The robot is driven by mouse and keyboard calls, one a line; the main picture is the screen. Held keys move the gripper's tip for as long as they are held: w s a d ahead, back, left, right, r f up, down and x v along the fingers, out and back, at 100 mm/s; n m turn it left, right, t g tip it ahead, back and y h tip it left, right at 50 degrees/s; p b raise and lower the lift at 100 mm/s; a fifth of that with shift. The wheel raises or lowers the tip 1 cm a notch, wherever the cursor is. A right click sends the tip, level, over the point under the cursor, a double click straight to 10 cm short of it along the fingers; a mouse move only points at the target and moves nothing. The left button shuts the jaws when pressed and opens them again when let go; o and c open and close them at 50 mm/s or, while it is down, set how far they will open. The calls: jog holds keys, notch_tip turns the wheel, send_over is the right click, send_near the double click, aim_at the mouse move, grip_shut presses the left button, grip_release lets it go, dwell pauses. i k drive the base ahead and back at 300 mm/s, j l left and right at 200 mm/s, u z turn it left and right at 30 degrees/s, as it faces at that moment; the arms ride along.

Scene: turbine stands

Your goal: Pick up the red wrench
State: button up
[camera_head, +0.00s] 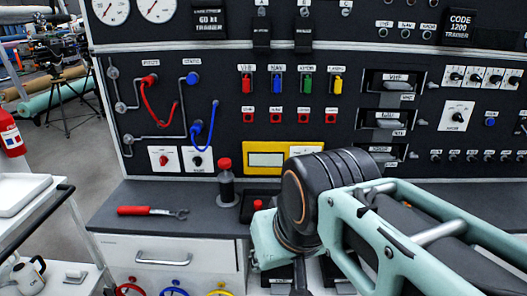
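The red wrench (134,210) lies flat on the dark counter (107,218), toward its left end. Its red handle points left, and its metal open jaw (181,214) points right. Nothing covers it. My teal and black arm reaches in from the lower right, well to the right of the wrench and apart from it. The end of my arm is low in the picture and mostly hidden behind my own links, so the fingers cannot be made out clearly. Nothing is seen touching the wrench.
A dark bottle with a red cap (226,182) stands right of the wrench. A small red-topped black box (259,205) is beside it. The control panel (225,120) rises behind, with red and blue hoses. A white cart (25,200) stands at left. The counter around the wrench is clear.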

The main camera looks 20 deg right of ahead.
aim_at(121, 210)
jog(key=l+z, duration=0.3)
jog(key=l, duration=0.35)
jog(key=l+z, duration=0.35)
jog(key=l, duration=0.35)
jog(key=k, duration=0.9)
jog(key=i+j+u, duration=0.35)
jog(key=j, duration=0.3)
jog(key=i+j+u, duration=0.35)
jog(key=j, duration=0.25)
jog(key=i+j+u, duration=0.3)
jog(key=j, duration=0.2)
jog(key=i, duration=0.05)
